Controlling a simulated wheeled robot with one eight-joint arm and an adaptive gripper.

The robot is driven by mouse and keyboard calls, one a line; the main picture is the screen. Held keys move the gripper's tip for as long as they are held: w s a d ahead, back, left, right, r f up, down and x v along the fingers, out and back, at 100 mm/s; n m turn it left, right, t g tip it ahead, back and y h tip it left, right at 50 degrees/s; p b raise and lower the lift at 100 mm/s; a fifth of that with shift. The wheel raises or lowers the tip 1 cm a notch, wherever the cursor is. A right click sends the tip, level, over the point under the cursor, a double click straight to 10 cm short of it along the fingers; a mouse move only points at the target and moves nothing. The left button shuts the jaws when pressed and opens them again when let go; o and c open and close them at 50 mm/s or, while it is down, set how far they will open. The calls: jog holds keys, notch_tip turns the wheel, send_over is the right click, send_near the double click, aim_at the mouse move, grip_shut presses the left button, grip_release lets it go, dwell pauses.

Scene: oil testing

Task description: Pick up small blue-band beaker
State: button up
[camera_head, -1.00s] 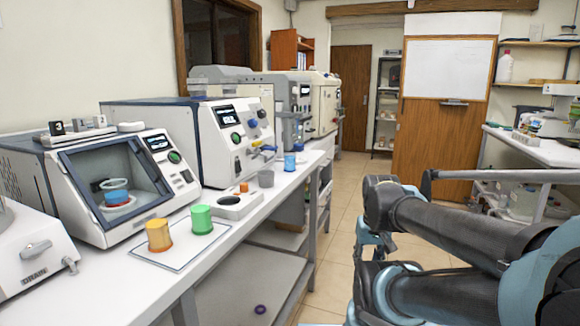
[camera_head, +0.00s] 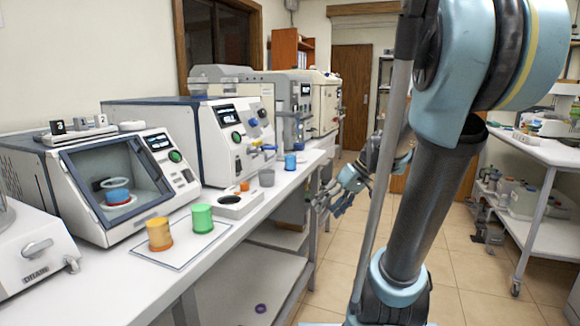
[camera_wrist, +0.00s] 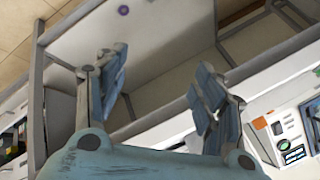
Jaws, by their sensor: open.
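A small blue beaker (camera_head: 290,161) stands on the white counter, beyond a grey cup. A second blue vessel (camera_head: 117,192) sits inside the open-fronted machine at the left, so the picture alone leaves some doubt about which is the blue-band beaker. My gripper (camera_head: 331,205) is open and empty in the head view, off the counter's right edge, lower than and right of the blue beaker. In the wrist view its two blue fingers (camera_wrist: 160,88) are spread apart with nothing between them. I cannot make out the blue beaker in the wrist view.
Yellow (camera_head: 159,234) and green (camera_head: 202,218) cups stand on a mat at the counter's front. A grey cup (camera_head: 267,177) stands near the blue beaker. Machines line the wall. A lower shelf (camera_head: 250,285) holds a purple ring (camera_head: 260,308). The aisle floor is open.

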jog(key=w+a+r+n+y, duration=0.1)
jog(key=w+r+n+y, duration=0.2)
jog(key=w, duration=0.4)
jog(key=w+a+r+n+y, duration=0.1)
jog(key=w+r+n+y, duration=0.15)
jog(key=w, duration=0.35)
jog(key=n+y, duration=0.5)
jog(key=n, duration=0.1)
send_near(290, 158)
jog(key=w+a, duration=0.1)
jog(key=a, duration=0.2)
jog(key=w+a+f, duration=0.1)
jog(key=shift+w+a+f, duration=0.1)
jog(key=shift+w+a, duration=0.1)
jog(key=shift+w, duration=0.1)
jog(key=shift+w+a, duration=0.1)
jog(key=shift+a, duration=1.3)
jog(key=shift+w+a, duration=0.15)
jog(key=shift+a, duration=1.25)
jog(key=c, duration=1.3)
